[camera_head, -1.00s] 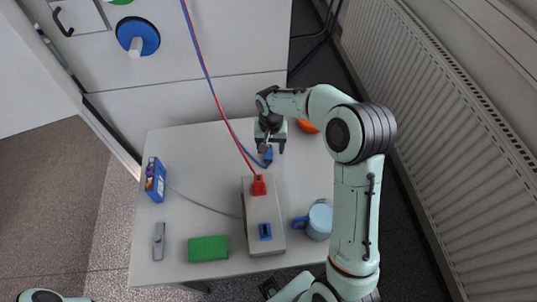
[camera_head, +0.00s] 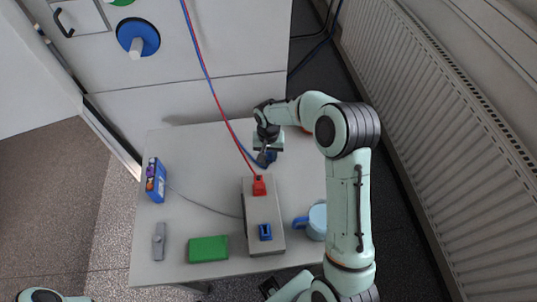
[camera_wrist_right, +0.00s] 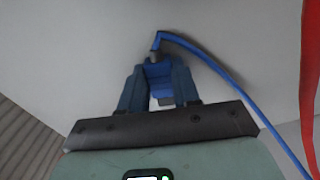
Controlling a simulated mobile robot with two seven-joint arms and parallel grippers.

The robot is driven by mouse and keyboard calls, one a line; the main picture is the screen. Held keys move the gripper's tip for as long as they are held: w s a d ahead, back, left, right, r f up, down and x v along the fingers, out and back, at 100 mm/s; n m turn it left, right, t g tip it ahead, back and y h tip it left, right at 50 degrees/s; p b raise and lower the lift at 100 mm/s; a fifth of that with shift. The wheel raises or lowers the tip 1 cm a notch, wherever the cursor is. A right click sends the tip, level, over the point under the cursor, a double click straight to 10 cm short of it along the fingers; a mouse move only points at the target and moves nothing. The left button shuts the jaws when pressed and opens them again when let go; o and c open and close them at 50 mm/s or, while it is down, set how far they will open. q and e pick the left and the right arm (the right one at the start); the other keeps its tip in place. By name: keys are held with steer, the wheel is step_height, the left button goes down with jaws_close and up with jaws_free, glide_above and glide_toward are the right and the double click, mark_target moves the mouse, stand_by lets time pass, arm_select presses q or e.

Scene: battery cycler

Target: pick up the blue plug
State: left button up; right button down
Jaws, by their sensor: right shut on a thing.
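The blue plug (camera_wrist_right: 159,80) sits between the two fingers of my right gripper (camera_wrist_right: 158,88) in the right wrist view. Its blue cable leaves the far end and curves off to the right. In the head view my right gripper (camera_head: 267,157) is low over the back part of the table, and the plug (camera_head: 271,156) is mostly hidden by it. The gripper is shut on the plug; I cannot tell whether the plug touches the table. Only a bit of my left arm shows at the bottom left corner; its gripper is out of view.
A grey box (camera_head: 262,215) holds a red plug (camera_head: 259,186) and a blue socket (camera_head: 265,232). A light blue mug (camera_head: 317,222), green block (camera_head: 208,249), blue box (camera_head: 155,180) and grey tool (camera_head: 159,241) stand on the white table (camera_head: 200,150). Red and blue cables run up the cabinet.

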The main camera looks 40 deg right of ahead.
step_height(320, 180, up, 10)
stand_by(0.5)
